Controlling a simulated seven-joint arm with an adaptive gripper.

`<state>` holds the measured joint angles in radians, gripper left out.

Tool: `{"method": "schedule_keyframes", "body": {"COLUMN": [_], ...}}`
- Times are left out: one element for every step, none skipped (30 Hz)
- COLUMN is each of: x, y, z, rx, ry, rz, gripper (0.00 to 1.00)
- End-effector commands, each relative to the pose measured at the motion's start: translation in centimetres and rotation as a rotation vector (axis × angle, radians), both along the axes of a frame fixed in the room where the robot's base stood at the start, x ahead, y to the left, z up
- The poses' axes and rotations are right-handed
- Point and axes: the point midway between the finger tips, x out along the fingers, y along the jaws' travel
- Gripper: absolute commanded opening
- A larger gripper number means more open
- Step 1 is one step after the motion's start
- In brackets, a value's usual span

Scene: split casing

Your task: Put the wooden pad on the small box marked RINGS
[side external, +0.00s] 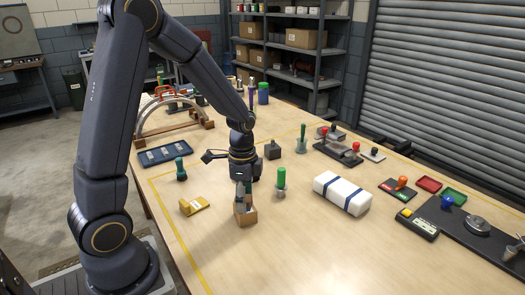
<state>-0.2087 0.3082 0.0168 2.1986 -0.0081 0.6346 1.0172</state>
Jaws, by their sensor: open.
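My gripper (242,202) points straight down at the middle of the table, with its fingers at a small tan box-like object (246,218). The fingertips overlap the top of this object in the picture; I cannot tell whether they touch it. No lettering is readable on it, so I cannot tell whether it is the box marked RINGS. A small yellow piece with a pale label (195,205) lies to its left; its label is too small to read. I cannot pick out the wooden pad with certainty.
A green-topped tool (281,182) stands close right of my gripper, and a white bundle with dark bands (342,193) lies farther right. A teal-handled piece (181,169) and blue tray (163,152) are left. The table's front middle is clear.

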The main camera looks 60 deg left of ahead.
Motion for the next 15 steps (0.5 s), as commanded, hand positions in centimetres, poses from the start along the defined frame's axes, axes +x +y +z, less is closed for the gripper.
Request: {"method": "schedule_keyframes", "body": {"x": [0.0, 0.0, 0.0, 0.0, 0.0, 0.1, 0.1, 0.1, 0.1, 0.2, 0.1, 0.1, 0.2, 0.2, 0.1], "y": [0.0, 0.0, 0.0, 0.0, 0.0, 0.0, 0.0, 0.0, 0.0, 0.0, 0.0, 0.0, 0.0, 0.0, 0.0], "z": [0.0, 0.0, 0.1, 0.2, 0.4, 0.7, 1.1, 1.5, 2.3, 2.9, 3.5, 4.5, 5.2, 5.9, 6.9], "rx": [0.000, 0.000, 0.001, 0.000, 0.001, 0.001, 0.001, 0.001, 0.001, 0.001, 0.001, 0.001, 0.001, 0.001, 0.002], "ry": [0.000, 0.000, -0.001, -0.001, -0.002, -0.004, -0.004, -0.004, -0.006, -0.007, -0.007, -0.007, -0.008, -0.008, -0.008], "rz": [0.000, 0.000, 0.000, 0.000, 0.000, 0.000, 0.000, 0.000, 0.000, 0.000, 0.000, 0.000, 0.000, 0.000, 0.000], "gripper": [0.61, 0.61, 0.61, 0.61, 0.61, 0.61, 0.61, 0.61, 0.61, 0.61, 0.61, 0.61, 0.61, 0.61, 0.61]}}
